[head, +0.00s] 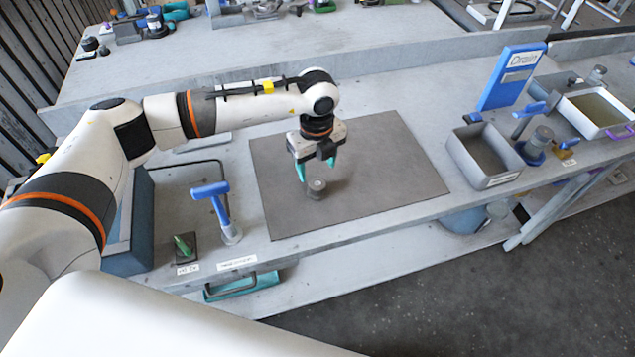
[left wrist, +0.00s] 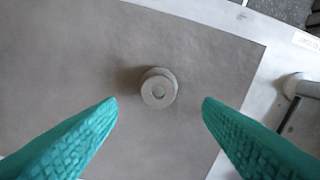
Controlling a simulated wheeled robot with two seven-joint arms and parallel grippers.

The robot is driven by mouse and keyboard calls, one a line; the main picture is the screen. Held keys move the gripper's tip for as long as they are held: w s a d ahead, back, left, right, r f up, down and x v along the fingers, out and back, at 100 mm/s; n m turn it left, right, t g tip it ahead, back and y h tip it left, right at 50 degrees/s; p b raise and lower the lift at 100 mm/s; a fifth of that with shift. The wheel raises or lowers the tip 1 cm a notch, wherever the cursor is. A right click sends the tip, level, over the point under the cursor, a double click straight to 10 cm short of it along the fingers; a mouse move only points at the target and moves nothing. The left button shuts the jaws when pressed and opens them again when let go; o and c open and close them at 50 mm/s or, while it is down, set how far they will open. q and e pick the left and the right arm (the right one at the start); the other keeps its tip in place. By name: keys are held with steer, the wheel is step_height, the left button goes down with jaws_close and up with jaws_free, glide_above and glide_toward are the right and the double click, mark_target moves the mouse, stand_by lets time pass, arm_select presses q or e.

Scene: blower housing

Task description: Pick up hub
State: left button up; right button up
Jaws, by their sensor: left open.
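In the left wrist view the hub (left wrist: 158,88) lies between the lines of the two fingers, a little beyond the tips. My left gripper (head: 316,172) has teal fingers and is open and empty, just above and behind the hub. Its fingertips also show in the left wrist view (left wrist: 159,102), apart from the hub on both sides. My right gripper is not in view.
A blue-handled tool (head: 212,205) stands left of the mat, by a small green piece (head: 183,245) on a dark base. A grey bin (head: 485,165) and a blue sign (head: 512,75) stand at the right. The mat around the hub is clear.

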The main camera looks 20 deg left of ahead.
mark_target(317, 184)
arm_select(q)
step_height(317, 184, down, 3)
steer(key=shift+w+d+f+p, duration=0.1)
steer(key=shift+f+p, duration=0.1)
steer(key=shift+p, duration=0.8)
step_height(317, 184, down, 2)
steer(key=shift+f+p, duration=0.25)
steer(key=shift+p, duration=0.05)
steer(key=shift+f, duration=0.35)
steer(key=shift+c, duration=0.4)
steer(key=c, duration=0.9)
steer(key=shift+c, duration=0.8)
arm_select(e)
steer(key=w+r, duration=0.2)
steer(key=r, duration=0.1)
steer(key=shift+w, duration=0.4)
